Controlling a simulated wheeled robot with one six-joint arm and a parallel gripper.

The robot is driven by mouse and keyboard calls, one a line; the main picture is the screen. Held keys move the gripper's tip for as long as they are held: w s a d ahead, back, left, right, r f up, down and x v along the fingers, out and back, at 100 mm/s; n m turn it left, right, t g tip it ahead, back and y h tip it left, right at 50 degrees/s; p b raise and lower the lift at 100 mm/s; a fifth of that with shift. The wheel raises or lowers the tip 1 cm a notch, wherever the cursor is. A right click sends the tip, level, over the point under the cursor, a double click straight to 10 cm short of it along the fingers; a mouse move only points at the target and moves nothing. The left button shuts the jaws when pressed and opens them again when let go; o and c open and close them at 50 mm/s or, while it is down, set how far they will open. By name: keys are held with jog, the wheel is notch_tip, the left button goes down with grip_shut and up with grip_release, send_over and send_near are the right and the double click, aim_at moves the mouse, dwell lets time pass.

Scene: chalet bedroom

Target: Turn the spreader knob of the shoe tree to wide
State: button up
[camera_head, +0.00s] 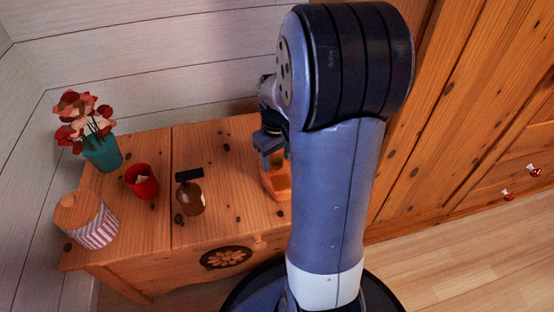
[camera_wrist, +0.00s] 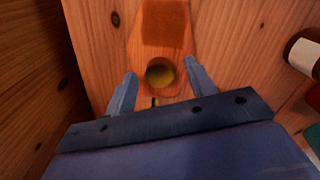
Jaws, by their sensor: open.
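The shoe tree (camera_head: 276,182) is an orange wooden piece on the dresser top, partly hidden behind my arm in the head view. In the wrist view its wooden body (camera_wrist: 168,48) carries a darker square patch, with a round brassy knob (camera_wrist: 160,72) nearer me. A small dark and yellow mark (camera_wrist: 155,101) shows just below the knob. My gripper (camera_wrist: 160,70) is open, one finger on each side of the knob with visible gaps. In the head view my gripper (camera_head: 270,148) is over the shoe tree. Whether the fingers are level with the knob is unclear.
A brown bottle with a black top (camera_head: 190,196), a red cup (camera_head: 143,182), a striped jar (camera_head: 92,225) and a teal vase of red flowers (camera_head: 103,154) stand left on the dresser (camera_head: 223,160). A wooden wardrobe (camera_head: 460,100) is at right.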

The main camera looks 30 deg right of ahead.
jog(key=c, duration=1)
jog(key=shift+r+m+p, duration=0.1)
jog(key=shift+m+p, duration=0.3)
jog(key=shift+p, duration=0.1)
jog(key=shift+r+m+p, duration=0.1)
jog(key=shift+m+p, duration=0.8)
jog(key=shift+m, duration=0.1)
jog(key=m+p, duration=0.3)
jog(key=m, duration=0.2)
jog(key=shift+m, duration=0.3)
jog(key=m+p, duration=0.2)
jog(key=m, duration=0.3)
jog(key=shift+p, duration=0.4)
jog(key=m+p, duration=0.1)
jog(key=m, duration=0.3)
jog(key=shift+f+m, duration=0.2)
jog(key=shift+m, duration=0.2)
